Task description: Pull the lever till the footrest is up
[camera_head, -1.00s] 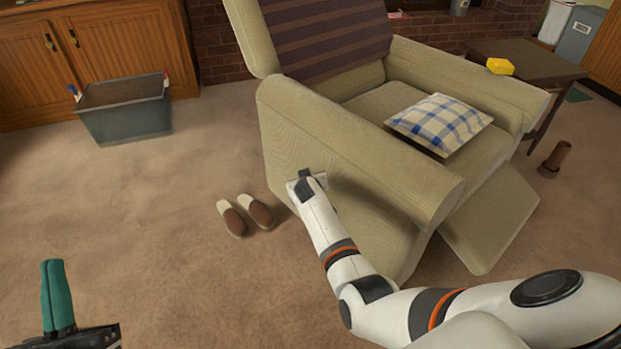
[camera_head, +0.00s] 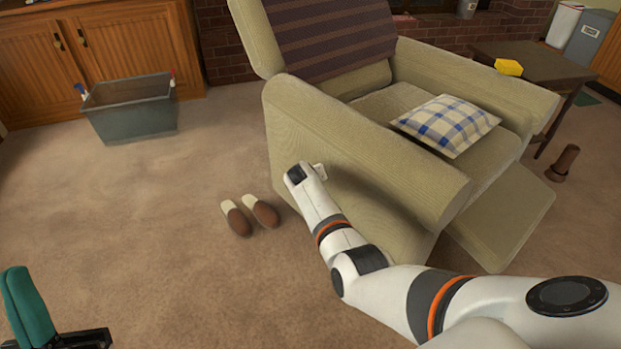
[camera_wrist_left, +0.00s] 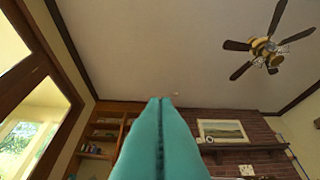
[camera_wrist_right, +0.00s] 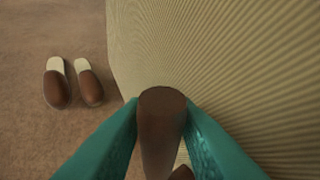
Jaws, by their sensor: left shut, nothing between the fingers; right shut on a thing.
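A beige recliner armchair (camera_head: 330,150) stands at the centre right of the head view, its near side facing me. Its footrest (camera_head: 503,222) is a panel at the front, tilted outward from the seat. In the right wrist view my right gripper (camera_wrist_right: 162,115) is shut on a brown lever (camera_wrist_right: 161,125) beside the chair's ribbed side (camera_wrist_right: 230,60). In the head view my right arm's wrist hides the lever and the fingers. My left gripper (camera_head: 20,290), with teal fingers, is at the lower left, shut and empty; its fingers touch in the left wrist view (camera_wrist_left: 160,130).
Brown slippers (camera_head: 250,213) lie on the carpet left of the chair; they also show in the right wrist view (camera_wrist_right: 72,85). A grey bin (camera_head: 133,112) stands before the wooden cabinet (camera_head: 90,50). A checked cushion (camera_head: 448,125) lies on the seat. A side table (camera_head: 535,65) stands behind right.

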